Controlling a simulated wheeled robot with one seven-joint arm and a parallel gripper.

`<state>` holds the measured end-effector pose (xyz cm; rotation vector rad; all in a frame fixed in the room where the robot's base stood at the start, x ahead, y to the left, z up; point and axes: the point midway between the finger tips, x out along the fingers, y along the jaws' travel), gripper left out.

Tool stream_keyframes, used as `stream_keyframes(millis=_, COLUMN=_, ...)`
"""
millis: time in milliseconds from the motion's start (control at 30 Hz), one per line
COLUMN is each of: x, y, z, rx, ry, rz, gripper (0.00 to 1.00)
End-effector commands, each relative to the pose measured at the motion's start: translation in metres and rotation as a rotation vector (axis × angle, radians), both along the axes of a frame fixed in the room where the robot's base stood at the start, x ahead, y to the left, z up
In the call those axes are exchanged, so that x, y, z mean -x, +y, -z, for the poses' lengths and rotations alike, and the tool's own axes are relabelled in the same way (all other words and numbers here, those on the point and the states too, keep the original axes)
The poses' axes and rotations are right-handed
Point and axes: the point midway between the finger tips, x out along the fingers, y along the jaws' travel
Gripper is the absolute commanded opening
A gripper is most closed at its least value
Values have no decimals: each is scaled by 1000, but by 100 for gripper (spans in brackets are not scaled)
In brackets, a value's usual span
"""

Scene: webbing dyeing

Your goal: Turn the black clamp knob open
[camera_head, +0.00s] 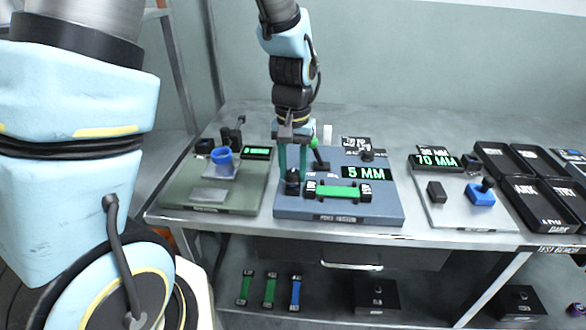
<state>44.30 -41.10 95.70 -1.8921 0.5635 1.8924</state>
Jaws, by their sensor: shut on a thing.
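My gripper (292,168) points straight down over the left part of the blue-grey fixture board (350,211). Its teal fingers are shut on the black clamp knob (292,183), which stands near the board's front left. The fingers hide the upper part of the knob, so its turn angle cannot be told. A green webbing piece (338,192) with black ends lies just right of the knob. A display reading 5 MM (367,173) sits behind it. A black lever with a green tip (316,150) stands right behind the gripper.
A green-grey board (171,193) with a blue ring (222,155) is at left. A light board (451,216) with a 70 MM display (436,161) and blue block (480,195) is at right. Black trays (541,200) stand farther right. Webbing pieces (270,290) lie on the lower shelf.

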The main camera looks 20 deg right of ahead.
Motion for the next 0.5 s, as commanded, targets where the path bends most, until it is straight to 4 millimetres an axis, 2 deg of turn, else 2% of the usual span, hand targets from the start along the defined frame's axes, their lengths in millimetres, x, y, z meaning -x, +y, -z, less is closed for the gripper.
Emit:
stream_keyframes(millis=300, x=0, y=0, z=0, rx=1, ry=-1, rz=-4, gripper=0)
stream_keyframes(millis=333, x=0, y=0, z=0, rx=1, ry=-1, rz=-4, gripper=41)
stream_keyframes(millis=500, x=0, y=0, z=0, rx=1, ry=-1, rz=-3, gripper=60)
